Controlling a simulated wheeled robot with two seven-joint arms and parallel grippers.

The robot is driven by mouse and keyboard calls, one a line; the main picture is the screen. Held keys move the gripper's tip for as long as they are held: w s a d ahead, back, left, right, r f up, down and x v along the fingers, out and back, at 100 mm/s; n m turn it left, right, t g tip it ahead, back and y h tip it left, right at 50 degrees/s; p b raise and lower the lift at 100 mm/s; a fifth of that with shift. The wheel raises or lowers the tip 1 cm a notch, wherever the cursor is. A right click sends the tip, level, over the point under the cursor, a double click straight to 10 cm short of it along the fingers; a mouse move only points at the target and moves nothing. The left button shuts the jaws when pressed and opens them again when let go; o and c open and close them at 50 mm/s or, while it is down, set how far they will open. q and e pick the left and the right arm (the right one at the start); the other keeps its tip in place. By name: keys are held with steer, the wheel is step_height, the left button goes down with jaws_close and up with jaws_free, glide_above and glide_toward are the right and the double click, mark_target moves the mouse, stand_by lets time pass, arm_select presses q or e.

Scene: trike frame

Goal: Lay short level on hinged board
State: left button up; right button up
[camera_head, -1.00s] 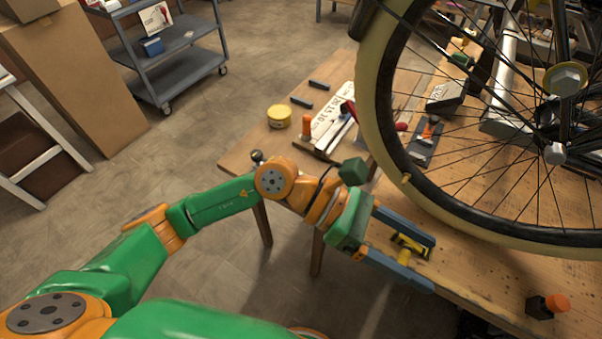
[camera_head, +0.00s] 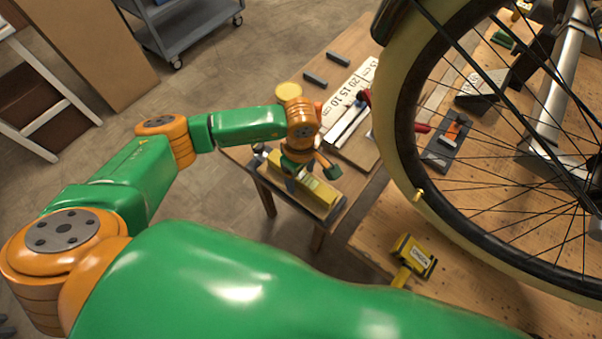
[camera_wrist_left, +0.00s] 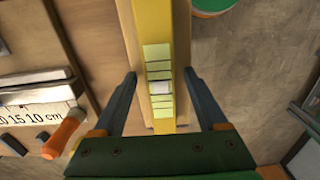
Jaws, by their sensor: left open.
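A yellow bar with pale yellow-green segments (camera_wrist_left: 157,60), apparently the level, lies along a light wooden strip (camera_wrist_left: 130,30) in the left wrist view. In the head view, the yellow bar (camera_head: 318,193) sits near the left edge of the workbench. My left gripper (camera_wrist_left: 160,76) is open, with one finger on each side of the bar and strip, and visible gaps between. In the head view, my left gripper (camera_head: 304,182) is above the bar and hides part of it. I cannot make out a hinge. My right gripper is not in view.
A large spoked wheel (camera_head: 400,120) stands over the bench at the right. A yellow-and-black tool (camera_head: 414,256) lies on bare wood (camera_head: 372,243). A white ruler (camera_head: 352,95), two dark blocks and an orange-handled tool (camera_wrist_left: 65,133) lie beside the bar.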

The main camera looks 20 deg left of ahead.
arm_select(q)
steer(key=shift+s+r, duration=0.1)
steer(key=c, duration=1)
jaws_close()
steer(key=shift+r, duration=0.1)
